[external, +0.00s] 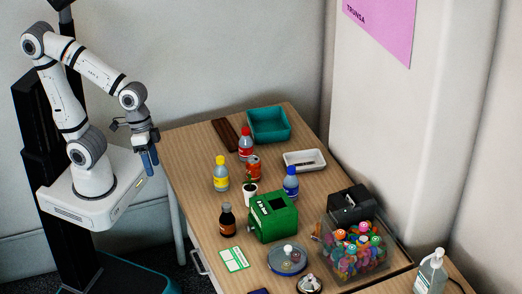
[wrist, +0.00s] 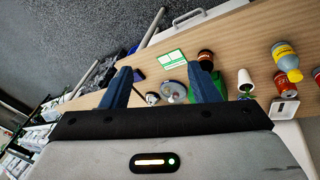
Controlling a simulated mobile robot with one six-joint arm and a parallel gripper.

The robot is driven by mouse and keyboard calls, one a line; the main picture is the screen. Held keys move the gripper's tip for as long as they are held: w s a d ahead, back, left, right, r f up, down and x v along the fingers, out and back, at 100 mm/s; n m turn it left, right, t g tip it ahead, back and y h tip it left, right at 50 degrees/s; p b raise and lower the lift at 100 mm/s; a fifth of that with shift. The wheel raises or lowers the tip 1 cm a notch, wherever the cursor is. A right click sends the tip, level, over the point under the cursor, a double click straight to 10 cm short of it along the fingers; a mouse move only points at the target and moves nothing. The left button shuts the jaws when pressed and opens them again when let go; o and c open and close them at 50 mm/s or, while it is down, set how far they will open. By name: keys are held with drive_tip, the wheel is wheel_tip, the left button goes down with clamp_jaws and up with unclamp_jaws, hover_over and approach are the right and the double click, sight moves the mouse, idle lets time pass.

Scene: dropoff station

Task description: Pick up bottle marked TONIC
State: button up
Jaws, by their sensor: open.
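Several bottles stand upright on the wooden table (external: 190,150), and I cannot read TONIC on any of them. They are a yellow-capped bottle (external: 221,174), a red-capped bottle (external: 246,143), a blue-capped bottle (external: 291,184) and a dark brown bottle (external: 227,220). The wrist view shows the yellow-capped bottle (wrist: 287,62) at the right and the brown bottle (wrist: 205,60) nearer the middle. My gripper (external: 152,168) hangs left of the table, apart from every bottle. In the wrist view its blue fingers (wrist: 162,84) are spread with nothing held between them.
A red can (external: 253,168) and a white potted plant (external: 250,191) stand among the bottles. A green box (external: 273,217), a clear bin of colourful items (external: 355,250) and a round dish (external: 287,260) lie nearer the front. A teal tray (external: 268,138) and white tray (external: 304,167) sit behind.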

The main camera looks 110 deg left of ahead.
drive_tip(key=w+f+n+t+h+b, duration=0.1)
drive_tip(key=w+f+n+h, duration=0.1)
drive_tip(key=w+f+n, duration=0.35)
drive_tip(key=n+t+y+b, duration=0.2)
drive_tip(key=n+y+b, duration=0.2)
drive_tip(key=n, duration=2.2)
approach(230, 212)
drive_tip(key=shift+w+a+f, duration=0.2)
drive_tip(key=shift+f, duration=0.4)
drive_tip(key=shift+w+a+f, duration=0.2)
drive_tip(key=shift+w+f, duration=0.05)
drive_tip(key=shift+f, duration=0.35)
drive_tip(key=shift+a+f+n, duration=0.15)
drive_tip(key=shift+f+n, duration=0.2)
drive_tip(key=b+x, duration=0.1)
drive_tip(key=x, duration=0.1)
drive_tip(key=b+x, duration=0.1)
drive_tip(key=x, duration=0.2)
drive_tip(key=b+x, duration=0.2)
drive_tip(key=shift+w+d+f, duration=0.1)
drive_tip(key=shift+w+d, duration=0.15)
drive_tip(key=shift+d, duration=0.1)
drive_tip(key=shift+c, duration=0.3)
drive_tip(key=c, duration=1.1)
